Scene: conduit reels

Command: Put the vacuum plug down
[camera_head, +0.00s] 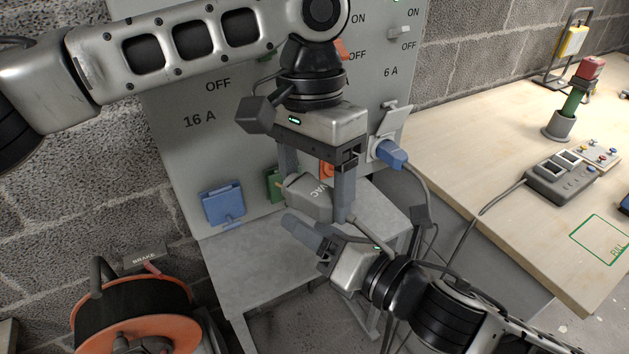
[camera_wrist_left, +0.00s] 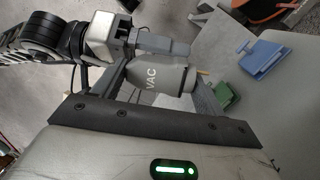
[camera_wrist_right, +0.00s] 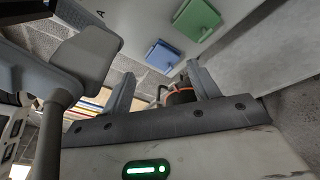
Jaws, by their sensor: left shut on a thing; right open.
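The grey vacuum plug, marked VAC (camera_head: 312,196), is held between the fingers of my left gripper (camera_head: 316,190), in front of the panel and above a small grey table (camera_head: 245,265). In the left wrist view the plug (camera_wrist_left: 162,76) lies across the jaws with its lettering visible. My right gripper (camera_head: 308,238) is open just below the plug; it also shows beyond the plug in the left wrist view (camera_wrist_left: 150,42). In the right wrist view nothing shows between its fingers (camera_wrist_right: 162,85). I cannot tell whether it touches the plug.
The grey panel (camera_head: 175,160) carries a blue socket cover (camera_head: 222,204), a green one (camera_head: 272,184) and a blue plug (camera_head: 390,153) with a cable. An orange reel (camera_head: 150,328) stands at lower left. A wooden bench (camera_head: 470,130) at right holds a grey control box (camera_head: 562,180).

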